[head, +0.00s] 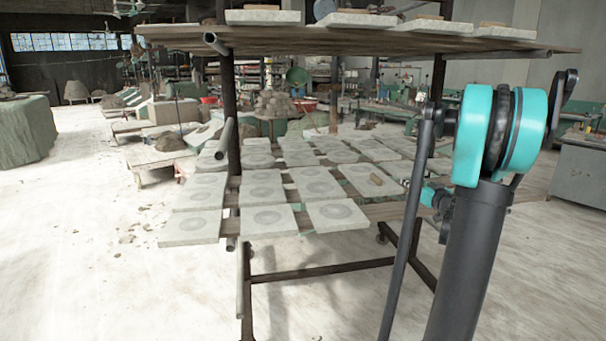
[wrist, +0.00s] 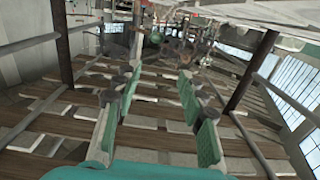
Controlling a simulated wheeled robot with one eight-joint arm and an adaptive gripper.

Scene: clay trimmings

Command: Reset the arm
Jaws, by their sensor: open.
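My arm stands at the right of the head view, with a dark upright link and a teal joint at its top. My gripper (wrist: 158,80) is open in the wrist view, its two fingers well apart with nothing seen between them. In the head view part of the teal gripper (head: 432,196) shows behind my arm, at the right end of the rack's lower shelf. I cannot tell from this view whether it touches the shelf or the slabs.
A rack holds pale slabs (head: 265,220) with round marks on its lower shelf. The rack's wide upper shelf (head: 350,38) carries more slabs. Bare floor (head: 90,250) lies to the left.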

